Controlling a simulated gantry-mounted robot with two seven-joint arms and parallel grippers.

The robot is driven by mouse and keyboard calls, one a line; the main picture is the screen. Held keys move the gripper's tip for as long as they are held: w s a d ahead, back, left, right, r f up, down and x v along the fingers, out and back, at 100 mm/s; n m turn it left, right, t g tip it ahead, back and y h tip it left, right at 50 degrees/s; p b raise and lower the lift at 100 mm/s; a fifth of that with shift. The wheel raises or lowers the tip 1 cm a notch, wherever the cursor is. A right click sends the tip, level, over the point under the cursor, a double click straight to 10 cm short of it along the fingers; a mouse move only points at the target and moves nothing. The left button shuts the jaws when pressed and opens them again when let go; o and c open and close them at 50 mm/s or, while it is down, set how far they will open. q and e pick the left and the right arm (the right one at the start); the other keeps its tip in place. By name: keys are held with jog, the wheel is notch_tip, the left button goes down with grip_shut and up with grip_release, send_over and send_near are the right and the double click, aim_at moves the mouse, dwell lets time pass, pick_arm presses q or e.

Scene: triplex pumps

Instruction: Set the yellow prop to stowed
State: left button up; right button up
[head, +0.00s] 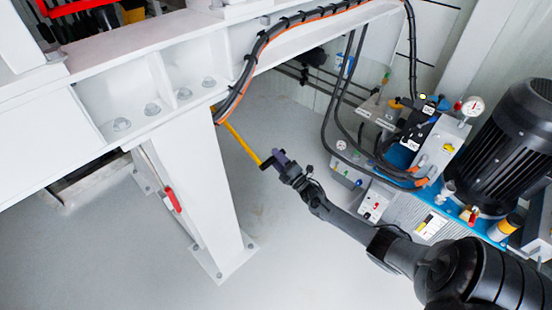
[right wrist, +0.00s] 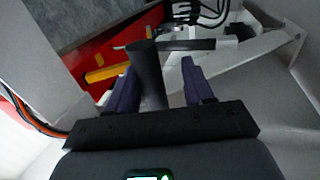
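The yellow prop (head: 241,143) is a slim bar slanting down from under the white beam, beside the orange and black hoses. Its lower end meets my right gripper (head: 275,160). In the right wrist view, the two purple fingers of my right gripper (right wrist: 158,85) stand apart. A dark cylinder (right wrist: 147,75) lies between them, nearer the left finger, with a gap to the right finger. It looks like the prop's dark end, but I cannot be sure. A yellow piece (right wrist: 105,73) shows behind the left finger. My left gripper is not in view.
A white beam (head: 135,42) and its leg (head: 205,175) stand left of the gripper. A red handle (head: 172,199) is on the leg's left side. A pump unit with a black motor (head: 510,140) and hoses fills the right. The grey floor (head: 290,225) between is clear.

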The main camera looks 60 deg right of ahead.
jog(key=shift+s+a+f, duration=0.1)
jog(key=shift+s, duration=0.35)
jog(key=p+v, duration=0.3)
jog(key=v, duration=0.6)
jog(key=shift+s+p, duration=0.35)
jog(key=shift+p, duration=0.05)
jog(key=shift+f, duration=0.15)
